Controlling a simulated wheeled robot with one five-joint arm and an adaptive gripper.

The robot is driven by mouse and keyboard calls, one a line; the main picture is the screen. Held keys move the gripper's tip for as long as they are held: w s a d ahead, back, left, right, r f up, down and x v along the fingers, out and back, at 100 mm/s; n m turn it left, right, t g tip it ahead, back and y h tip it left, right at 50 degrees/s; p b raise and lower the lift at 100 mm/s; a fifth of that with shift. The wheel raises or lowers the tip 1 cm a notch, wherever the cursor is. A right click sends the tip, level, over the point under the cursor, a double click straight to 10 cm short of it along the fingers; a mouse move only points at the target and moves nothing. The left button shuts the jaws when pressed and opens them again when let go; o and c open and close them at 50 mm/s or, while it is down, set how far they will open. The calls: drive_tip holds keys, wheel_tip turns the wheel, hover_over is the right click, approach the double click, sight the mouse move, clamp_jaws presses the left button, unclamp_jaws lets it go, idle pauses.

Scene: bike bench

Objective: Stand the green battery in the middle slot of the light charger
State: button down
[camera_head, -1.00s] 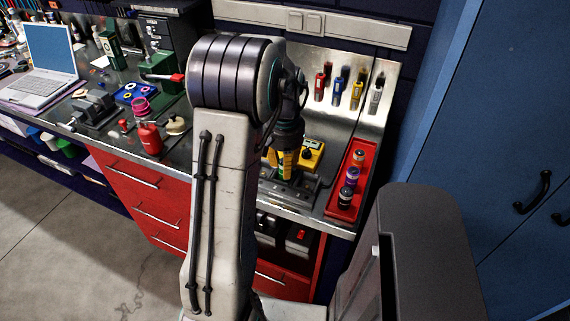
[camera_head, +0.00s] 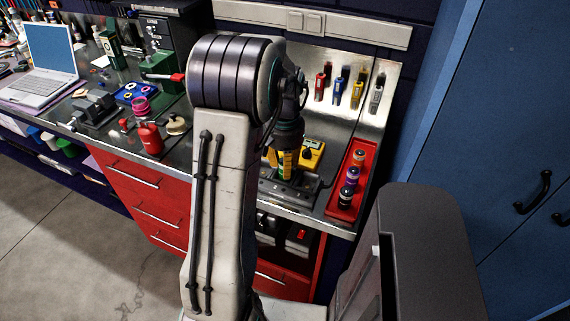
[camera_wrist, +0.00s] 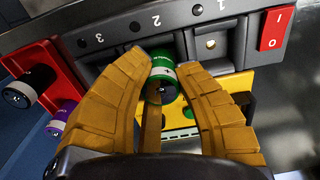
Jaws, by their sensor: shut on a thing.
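My gripper (camera_wrist: 162,64) is shut on the green battery (camera_wrist: 161,90), whose round end faces the wrist camera between the yellow-orange fingers. In the head view my gripper (camera_head: 285,172) points down at the grey charger (camera_head: 271,189), largely behind my arm. In the wrist view the charger (camera_wrist: 185,38) has marks 1, 2 and 3 and a red switch. The battery lines up with mark 2, the middle place. The slot by mark 1 shows a bare brass contact. The battery's lower end is hidden, so I cannot tell how deep it sits.
A red tray (camera_head: 335,206) right of the charger holds several batteries, including a purple one (camera_head: 347,193). A yellow meter (camera_head: 313,153) lies behind the charger. Several coloured lights (camera_head: 339,88) hang on the back panel. A red bottle (camera_head: 150,138) stands further left.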

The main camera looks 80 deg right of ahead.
drive_tip(key=shift+f+b, duration=0.4)
drive_tip(key=shift+f, duration=0.15)
drive_tip(key=c, duration=1.3)
unclamp_jaws()
drive_tip(key=shift+c, duration=0.2)
drive_tip(key=shift+r+p, duration=4.4)
drive_tip(key=shift+r, duration=1.1)
